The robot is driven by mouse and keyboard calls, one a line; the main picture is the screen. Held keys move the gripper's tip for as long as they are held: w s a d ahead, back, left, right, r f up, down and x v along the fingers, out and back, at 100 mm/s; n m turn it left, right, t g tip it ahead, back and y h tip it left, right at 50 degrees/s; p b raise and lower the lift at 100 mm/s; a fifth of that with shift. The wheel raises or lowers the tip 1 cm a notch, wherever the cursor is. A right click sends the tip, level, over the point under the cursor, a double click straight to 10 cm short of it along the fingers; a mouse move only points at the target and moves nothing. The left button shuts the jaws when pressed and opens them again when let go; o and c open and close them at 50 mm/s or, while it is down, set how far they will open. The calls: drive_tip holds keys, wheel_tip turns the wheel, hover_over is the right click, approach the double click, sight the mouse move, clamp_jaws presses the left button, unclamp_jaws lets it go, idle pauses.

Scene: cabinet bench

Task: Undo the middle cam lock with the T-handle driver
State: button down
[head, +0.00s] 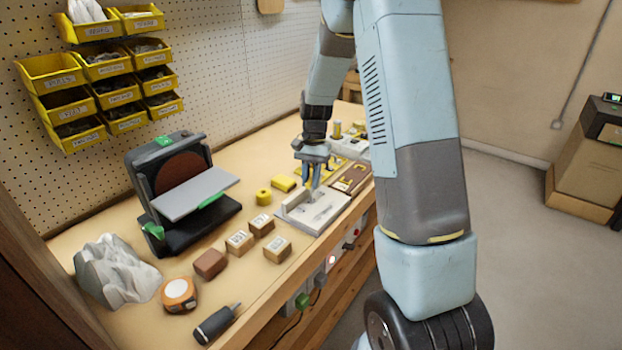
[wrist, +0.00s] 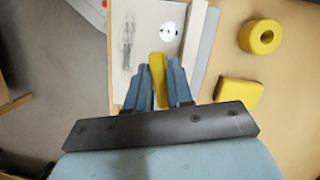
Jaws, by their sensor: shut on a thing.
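My gripper (head: 313,180) is over the pale panel (head: 325,213) at the right front of the bench. In the wrist view my gripper (wrist: 159,80) is shut on a narrow yellow piece (wrist: 157,65), which looks like the handle of the T-handle driver. Its lower end is hidden by the handle and fingers. A round bright cam lock (wrist: 169,31) shows on the panel (wrist: 145,20) just beyond the fingertips. The other cam locks cannot be made out clearly. I cannot tell whether the driver touches a lock.
A yellow ring (wrist: 260,36) and a yellow block (wrist: 238,93) lie beside the panel. Several small wooden blocks (head: 240,242) and a belt or disc sander (head: 180,180) stand to the left. A brown board (head: 351,179) lies behind. The bench's front edge is close.

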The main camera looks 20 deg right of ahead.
drive_tip(key=n, duration=0.2)
drive_tip(key=shift+s+f+n+h, duration=0.1)
drive_tip(key=shift+f+n+h, duration=0.05)
drive_tip(key=shift+n+h, duration=0.2)
idle(0.4)
drive_tip(key=shift+n+g+h, duration=0.25)
drive_tip(key=shift+n+g, duration=0.05)
drive_tip(key=shift+n, duration=0.55)
drive_tip(key=n, duration=0.2)
drive_tip(key=shift+n+h, duration=0.4)
drive_tip(key=shift+r, duration=0.2)
drive_tip(key=n+h, duration=0.1)
drive_tip(key=n, duration=0.4)
drive_tip(key=shift+d, duration=0.1)
